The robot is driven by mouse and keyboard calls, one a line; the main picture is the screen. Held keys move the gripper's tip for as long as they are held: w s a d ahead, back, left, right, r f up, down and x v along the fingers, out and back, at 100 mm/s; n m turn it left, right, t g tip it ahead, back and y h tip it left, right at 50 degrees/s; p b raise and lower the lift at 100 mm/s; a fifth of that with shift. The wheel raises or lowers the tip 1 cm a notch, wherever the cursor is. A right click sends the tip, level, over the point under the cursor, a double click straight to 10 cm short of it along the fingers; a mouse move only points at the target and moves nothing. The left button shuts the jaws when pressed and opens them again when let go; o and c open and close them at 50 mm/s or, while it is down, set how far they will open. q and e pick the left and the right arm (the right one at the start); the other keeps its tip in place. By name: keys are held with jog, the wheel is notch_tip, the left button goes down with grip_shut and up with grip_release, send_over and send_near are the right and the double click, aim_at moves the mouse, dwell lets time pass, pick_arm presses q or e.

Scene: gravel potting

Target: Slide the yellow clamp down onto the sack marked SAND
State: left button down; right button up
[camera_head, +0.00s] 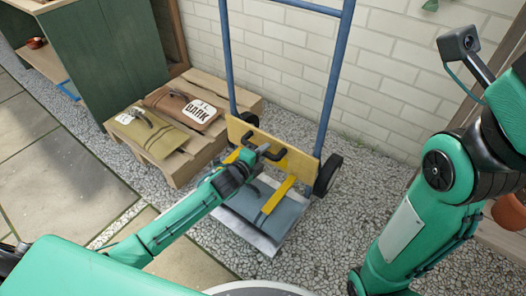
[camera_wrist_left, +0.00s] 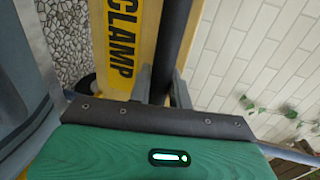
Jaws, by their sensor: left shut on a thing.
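The yellow clamp (camera_head: 295,163) is a board across the blue uprights of a hand truck, with a black handle and a yellow arm reaching down. Its CLAMP lettering shows in the left wrist view (camera_wrist_left: 122,45). My left gripper (camera_head: 258,153) is shut on the clamp's black handle; its fingers (camera_wrist_left: 161,88) stand on either side of the dark bar. A grey-blue sack (camera_head: 284,216) lies on the truck's toe plate below the clamp. The yellow arm's lower end overlaps it in the picture; I cannot tell whether they touch. No SAND marking is readable. My right gripper is outside the views.
The hand truck (camera_head: 335,65) stands on gravel by a white brick wall, its wheel (camera_head: 328,175) at the right. A pallet (camera_head: 178,174) at the left carries a brown BARK sack (camera_head: 172,101) and an olive sack (camera_head: 160,143). A green cabinet (camera_head: 112,45) stands behind.

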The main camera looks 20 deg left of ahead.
pick_arm(q)
notch_tip(320, 180, down, 4)
jog(key=shift+s+f+b, duration=0.1)
jog(key=shift+f+b, duration=0.05)
jog(key=shift+b, duration=0.25)
jog(key=c, duration=1.3)
grip_release()
jog(key=shift+f, duration=0.1)
jog(key=shift+c, duration=0.2)
